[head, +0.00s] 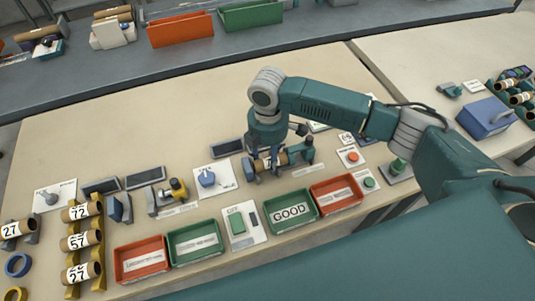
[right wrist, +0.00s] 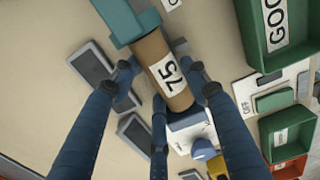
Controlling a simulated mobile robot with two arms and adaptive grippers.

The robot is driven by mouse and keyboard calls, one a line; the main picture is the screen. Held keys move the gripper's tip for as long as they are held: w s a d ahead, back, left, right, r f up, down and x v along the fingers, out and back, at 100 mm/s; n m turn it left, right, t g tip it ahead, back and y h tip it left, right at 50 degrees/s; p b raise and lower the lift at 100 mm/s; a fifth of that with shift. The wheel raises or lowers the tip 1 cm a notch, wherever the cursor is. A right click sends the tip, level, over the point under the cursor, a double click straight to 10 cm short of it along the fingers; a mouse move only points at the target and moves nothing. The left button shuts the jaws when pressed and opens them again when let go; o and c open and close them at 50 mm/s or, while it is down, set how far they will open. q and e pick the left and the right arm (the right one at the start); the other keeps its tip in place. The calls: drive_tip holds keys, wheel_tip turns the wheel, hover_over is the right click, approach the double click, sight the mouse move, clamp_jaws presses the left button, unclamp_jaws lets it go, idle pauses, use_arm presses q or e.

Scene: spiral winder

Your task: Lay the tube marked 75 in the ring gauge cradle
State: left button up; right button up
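The tube marked 75 (right wrist: 168,75) is a brown cardboard tube with a white label. In the head view the tube (head: 265,163) lies at a teal bench device (head: 306,150), largely under my right gripper. In the wrist view one tube end meets the teal block (right wrist: 128,20) of this device. I cannot tell how it is seated. My right gripper (head: 272,145) is directly over the tube. Its fingers (right wrist: 163,80) are spread around the tube, with gaps visible at the sides, so it looks open. My left gripper is not in view.
A rack (head: 97,208) at the left holds tubes marked 72, 57 and 27. Red and green trays, including the GOOD tray (head: 313,212), line the front edge. A blue knob panel (head: 214,178) and dark angled panels stand left of the device. Bare table lies behind.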

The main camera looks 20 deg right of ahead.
drive_tip(key=shift+o, duration=1.2)
drive_tip(key=shift+w+a+f, duration=0.1)
drive_tip(key=shift+a, duration=0.1)
drive_tip(key=shift+w, duration=0.1)
drive_tip(key=shift+a, duration=0.1)
wheel_tip(320, 180, up, 14)
drive_tip(key=b, duration=0.2)
drive_tip(key=shift+f, duration=0.25)
